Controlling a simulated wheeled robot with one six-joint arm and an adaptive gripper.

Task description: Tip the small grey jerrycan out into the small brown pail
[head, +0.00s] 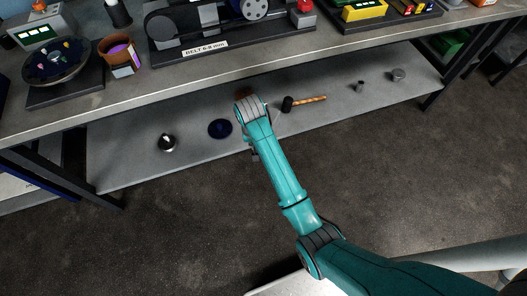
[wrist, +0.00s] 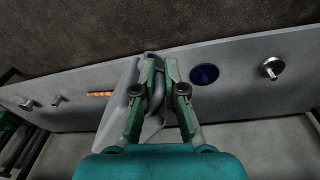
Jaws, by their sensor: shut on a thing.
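The small grey jerrycan (wrist: 117,103) is between the green fingers of my gripper (wrist: 160,66) in the wrist view. My gripper is shut on it, and the can extends to the left of the fingers over the lower shelf. A brown pail-like container (head: 120,58) with purple and orange inside stands on the bench top at the left. A small brown patch (head: 240,93) shows beside my wrist over the shelf; I cannot tell what it is.
The lower shelf (head: 325,122) holds a hammer (head: 303,103), a dark blue disc (head: 220,128), a shiny metal piece (head: 167,142) and small metal parts (head: 398,75). The bench top (head: 190,73) overhangs its back. A bowl (head: 57,62) and belt machine (head: 205,30) stand above.

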